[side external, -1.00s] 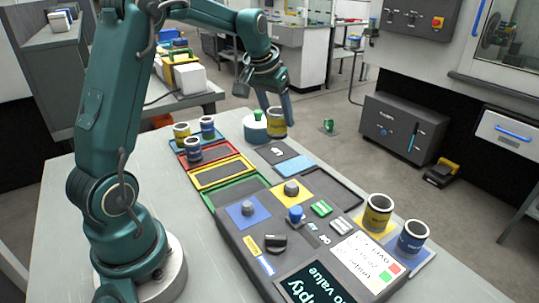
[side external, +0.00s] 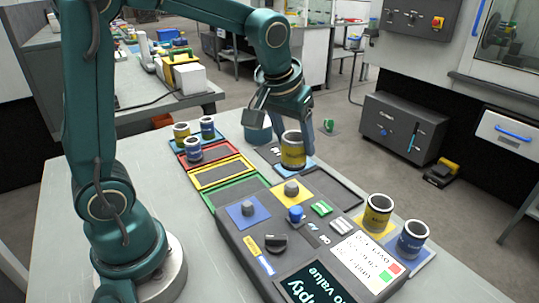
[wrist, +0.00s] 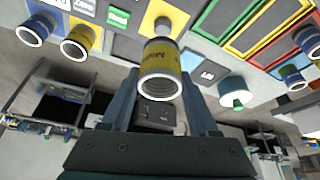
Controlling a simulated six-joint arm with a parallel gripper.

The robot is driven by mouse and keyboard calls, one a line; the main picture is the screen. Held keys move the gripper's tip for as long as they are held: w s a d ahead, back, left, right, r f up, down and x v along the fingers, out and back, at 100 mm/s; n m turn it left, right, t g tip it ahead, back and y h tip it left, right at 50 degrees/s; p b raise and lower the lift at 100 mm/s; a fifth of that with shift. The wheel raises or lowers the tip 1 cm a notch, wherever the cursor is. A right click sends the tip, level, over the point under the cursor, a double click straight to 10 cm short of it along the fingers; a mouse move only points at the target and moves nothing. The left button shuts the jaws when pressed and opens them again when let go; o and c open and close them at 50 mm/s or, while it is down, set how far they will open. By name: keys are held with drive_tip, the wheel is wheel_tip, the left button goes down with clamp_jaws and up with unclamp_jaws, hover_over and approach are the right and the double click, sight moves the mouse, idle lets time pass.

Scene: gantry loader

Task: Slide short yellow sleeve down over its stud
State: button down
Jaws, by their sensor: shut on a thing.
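My gripper (side external: 300,122) is shut on a yellow sleeve (side external: 293,152), held upright above the panel's far side. In the wrist view the sleeve (wrist: 160,72) sits between the two fingers (wrist: 158,84), its ribbed open end towards the camera. A grey stud (side external: 291,187) stands bare on a yellow pad (side external: 305,200), nearer the side camera than the sleeve and below it. In the wrist view the stud (wrist: 163,24) shows just beyond the sleeve. Another grey stud stands on a blue pad (side external: 236,219).
A yellow sleeve (side external: 378,213) and a blue sleeve (side external: 412,240) stand at the panel's right end. Coloured trays (side external: 222,178) at the left hold smaller sleeves. A teal round container (side external: 257,128) stands behind.

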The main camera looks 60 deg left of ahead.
sight(292, 184)
drive_tip(key=shift+f, duration=3.45)
drive_tip(key=shift+f, duration=0.2)
drive_tip(key=shift+c, duration=0.3)
unclamp_jaws()
drive_tip(key=shift+o, duration=0.3)
drive_tip(key=shift+r, duration=0.15)
wheel_tip(292, 184, up, 9)
